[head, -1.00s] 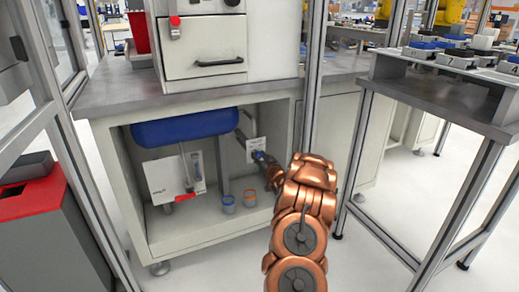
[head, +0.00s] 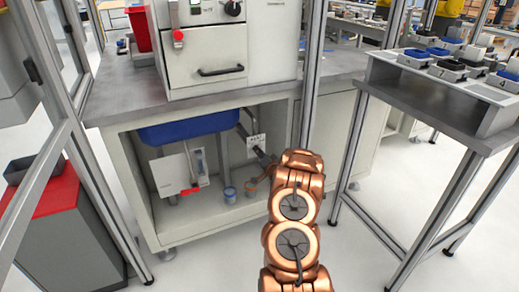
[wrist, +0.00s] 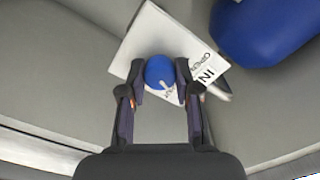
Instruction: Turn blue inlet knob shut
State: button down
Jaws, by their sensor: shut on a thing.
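The blue inlet knob (wrist: 160,73) is round and sits between my fingertips in the wrist view. A white mark shows at its lower edge. Behind it is a white plate (wrist: 150,35) with a label (wrist: 207,72) reading "OPEN" and "IN", partly cut off. My gripper (wrist: 160,78) is shut on the knob, one finger on each side. In the head view my gripper (head: 262,157) reaches into the open cabinet at the white label plate (head: 254,142). The knob is too small and covered to make out there.
A blue tank (head: 190,128) hangs at the cabinet top, left of the plate; it also shows in the wrist view (wrist: 262,30). A white panel with a red lever (head: 190,190) stands at left. A frame post (head: 308,90) rises close right.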

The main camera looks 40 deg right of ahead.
jog(key=shift+r+m+p, duration=0.1)
jog(key=shift+m+p, duration=0.65)
jog(key=shift+m, duration=1.45)
jog(key=c, duration=0.8)
grip_release()
jog(key=shift+s, duration=0.1)
jog(key=v, duration=1.1)
jog(key=shift+s+a, duration=0.15)
jog(key=shift+s, duration=0.2)
